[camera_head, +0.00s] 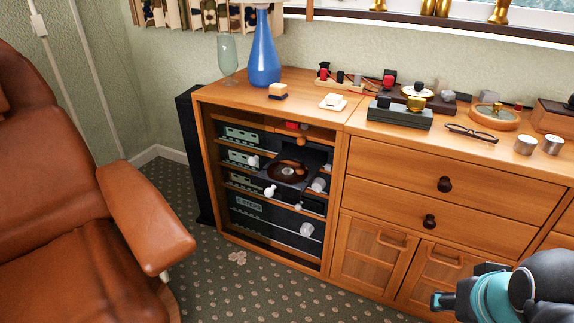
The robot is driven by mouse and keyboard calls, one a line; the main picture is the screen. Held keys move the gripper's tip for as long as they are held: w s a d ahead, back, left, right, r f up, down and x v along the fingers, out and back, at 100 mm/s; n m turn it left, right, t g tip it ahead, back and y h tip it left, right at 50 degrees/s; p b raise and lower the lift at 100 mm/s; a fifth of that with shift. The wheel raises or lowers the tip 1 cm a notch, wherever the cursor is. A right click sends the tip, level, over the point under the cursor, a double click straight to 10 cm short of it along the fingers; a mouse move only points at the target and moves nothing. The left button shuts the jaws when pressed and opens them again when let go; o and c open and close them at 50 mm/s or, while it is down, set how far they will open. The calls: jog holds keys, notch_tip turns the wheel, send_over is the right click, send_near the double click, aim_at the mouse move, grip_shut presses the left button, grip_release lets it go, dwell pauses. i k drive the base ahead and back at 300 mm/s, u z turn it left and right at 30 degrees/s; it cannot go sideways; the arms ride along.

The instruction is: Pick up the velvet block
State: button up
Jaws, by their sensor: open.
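Several small blocks stand on the wooden cabinet top, and at this size I cannot tell which one is velvet. My gripper (460,286) is at the lower right, in front of the cabinet doors in the picture and well below the cabinet top. It is open and partly hidden by my wrist; nothing shows in it.
A brown armchair (60,190) fills the left. Carpet (225,285) between chair and cabinet is mostly clear.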

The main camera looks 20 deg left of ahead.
aim_at(278, 91)
jog(key=k, duration=0.65)
jog(key=u, duration=0.55)
jog(key=i, duration=1.3)
jog(key=u, duration=0.65)
